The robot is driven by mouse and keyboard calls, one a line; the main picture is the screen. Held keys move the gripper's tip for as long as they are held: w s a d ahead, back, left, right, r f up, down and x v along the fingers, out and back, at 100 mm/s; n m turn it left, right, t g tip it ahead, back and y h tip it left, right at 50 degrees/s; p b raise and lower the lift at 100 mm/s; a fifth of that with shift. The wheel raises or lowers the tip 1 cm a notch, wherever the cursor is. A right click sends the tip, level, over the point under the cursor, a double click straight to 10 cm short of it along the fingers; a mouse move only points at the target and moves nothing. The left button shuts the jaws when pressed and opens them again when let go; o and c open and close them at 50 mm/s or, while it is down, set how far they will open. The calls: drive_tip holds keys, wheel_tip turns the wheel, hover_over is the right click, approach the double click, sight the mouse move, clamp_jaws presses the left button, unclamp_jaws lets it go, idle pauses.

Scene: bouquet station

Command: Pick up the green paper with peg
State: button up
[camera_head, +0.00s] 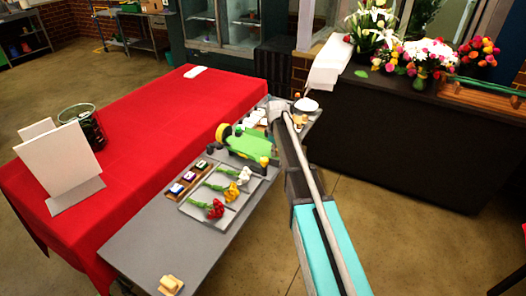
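A bright green piece (250,144), which looks like the green paper, lies on the grey table around a dark holder. A yellow round part (222,133) stands at its left end. A peg cannot be told apart at this size. My arm rises from the bottom right, passing just right of the green piece. I cannot make out my gripper's fingers, and nothing is visibly holding the green piece.
A grey tray (233,217) with several flowers and a box of small coloured items (182,186) stand in front. A red-covered table (150,120) adjoins on the left, with a dark bin (88,128) and white boards (62,162). A black counter (400,140) with bouquets stands right.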

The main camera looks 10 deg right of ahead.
drive_tip(key=shift+c, duration=0.2)
clamp_jaws()
drive_tip(key=shift+r, duration=0.2)
wheel_tip(320, 180, up, 2)
drive_tip(key=shift+p, duration=1.25)
drive_tip(key=s+d+r+p, duration=0.1)
drive_tip(key=s+r+p, duration=0.9)
drive_tip(key=s, duration=0.4)
drive_tip(key=shift+r, duration=0.3)
